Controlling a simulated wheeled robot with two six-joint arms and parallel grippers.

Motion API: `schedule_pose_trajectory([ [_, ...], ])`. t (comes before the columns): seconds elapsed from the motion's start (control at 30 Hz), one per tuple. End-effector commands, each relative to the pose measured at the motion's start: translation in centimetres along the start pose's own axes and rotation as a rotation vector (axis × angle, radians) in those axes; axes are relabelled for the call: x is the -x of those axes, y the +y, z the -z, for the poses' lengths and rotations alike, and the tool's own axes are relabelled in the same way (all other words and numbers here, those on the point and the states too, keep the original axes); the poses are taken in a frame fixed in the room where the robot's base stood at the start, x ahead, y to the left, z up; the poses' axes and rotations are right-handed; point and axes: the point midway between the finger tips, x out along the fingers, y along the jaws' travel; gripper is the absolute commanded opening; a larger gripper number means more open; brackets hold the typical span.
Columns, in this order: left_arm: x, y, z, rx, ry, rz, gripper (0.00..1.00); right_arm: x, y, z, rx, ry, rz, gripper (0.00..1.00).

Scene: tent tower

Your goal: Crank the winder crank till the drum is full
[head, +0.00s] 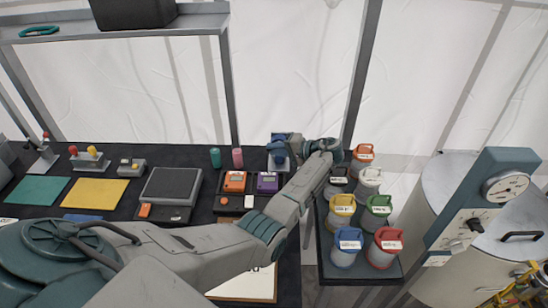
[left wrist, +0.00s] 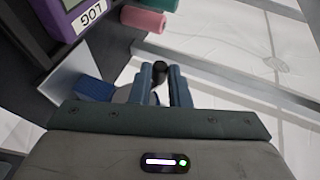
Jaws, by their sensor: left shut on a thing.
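The winder (head: 277,160) stands at the back right end of the black bench, small and partly covered by my gripper. My left gripper (head: 296,147) reaches it from the right. In the left wrist view my two blue-grey fingers (left wrist: 160,80) are closed around the black crank knob (left wrist: 158,67). A blue ribbed part (left wrist: 94,90), perhaps the drum, shows beside a pale plate of the winder (left wrist: 70,68). How full the drum is cannot be told. My right gripper is not in view.
Orange (head: 234,181) and purple (head: 267,182) boxes sit just in front of the winder. Several colour-topped canisters (head: 349,246) fill a side stand at right. A tent pole (head: 362,75) rises behind.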

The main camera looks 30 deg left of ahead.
Motion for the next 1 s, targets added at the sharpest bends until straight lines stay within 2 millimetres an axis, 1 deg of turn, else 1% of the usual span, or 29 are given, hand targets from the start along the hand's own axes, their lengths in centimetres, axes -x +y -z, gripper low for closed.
schedule_pose_trajectory([
  [0.03,0.0,0.8,0.0,-0.017,0.001,0.036,0.0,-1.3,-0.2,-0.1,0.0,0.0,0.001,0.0],
  [0.1,0.1,0.7,0.1,-0.038,0.0,0.088,0.0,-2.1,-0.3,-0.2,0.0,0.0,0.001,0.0],
  [0.4,0.6,0.5,0.2,-0.106,-0.002,0.254,0.0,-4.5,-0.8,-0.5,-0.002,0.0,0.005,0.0],
  [0.63,0.8,0.3,0.3,-0.131,-0.003,0.314,0.0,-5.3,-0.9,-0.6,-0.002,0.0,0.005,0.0],
  [1.0,0.9,0.2,0.3,-0.139,-0.003,0.331,0.0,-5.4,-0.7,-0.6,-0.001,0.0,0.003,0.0],
])
